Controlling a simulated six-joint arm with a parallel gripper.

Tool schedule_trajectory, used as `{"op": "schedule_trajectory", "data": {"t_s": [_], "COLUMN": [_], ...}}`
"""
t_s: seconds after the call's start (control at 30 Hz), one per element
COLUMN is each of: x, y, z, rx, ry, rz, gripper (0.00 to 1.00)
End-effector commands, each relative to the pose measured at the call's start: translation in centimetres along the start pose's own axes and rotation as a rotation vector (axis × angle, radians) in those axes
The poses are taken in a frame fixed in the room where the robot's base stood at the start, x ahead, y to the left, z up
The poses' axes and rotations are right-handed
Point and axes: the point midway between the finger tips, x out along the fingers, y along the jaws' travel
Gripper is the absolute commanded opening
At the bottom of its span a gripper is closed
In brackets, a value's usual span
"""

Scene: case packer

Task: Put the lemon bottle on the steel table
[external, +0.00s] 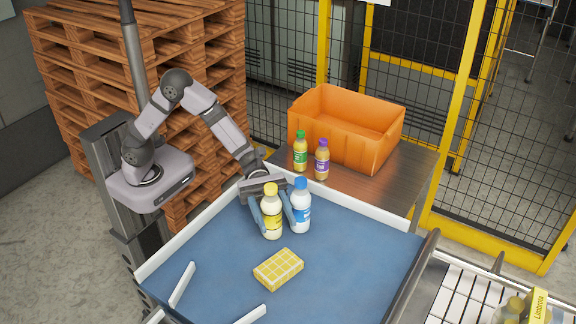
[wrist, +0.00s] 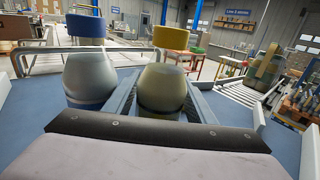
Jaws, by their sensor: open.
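The lemon bottle (external: 271,218), pale with a yellow cap and yellow label, stands upright on the blue surface. It also shows in the wrist view (wrist: 163,90). My gripper (external: 274,226) is open, with one finger on each side of this bottle. I cannot tell whether the fingers touch it. A white bottle with a blue cap and blue label (external: 301,212) stands close beside it, just outside one finger; it also shows in the wrist view (wrist: 89,82). The steel table (external: 392,187) is behind and to the right.
An orange crate (external: 370,148), a green-capped bottle (external: 300,155) and a purple-capped bottle (external: 322,162) stand on the steel table. A yellow checked pack (external: 278,269) lies on the blue surface (external: 220,255). A white raised rail (external: 365,213) runs between this surface and the table.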

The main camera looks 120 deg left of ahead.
Motion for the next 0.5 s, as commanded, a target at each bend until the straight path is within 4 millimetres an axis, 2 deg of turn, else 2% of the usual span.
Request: {"op": "schedule_trajectory", "data": {"t_s": [0.17,0.37,0.5], "x": [-0.2,-2.8,-5.4], "y": [0.0,0.1,0.2], "z": [0.3,-0.1,-0.1], "rx": [0.000,0.002,0.003], "ry": [0.000,-0.001,-0.001], "rz": [0.001,0.006,0.007], "gripper": [0.50,0.50,0.50]}}
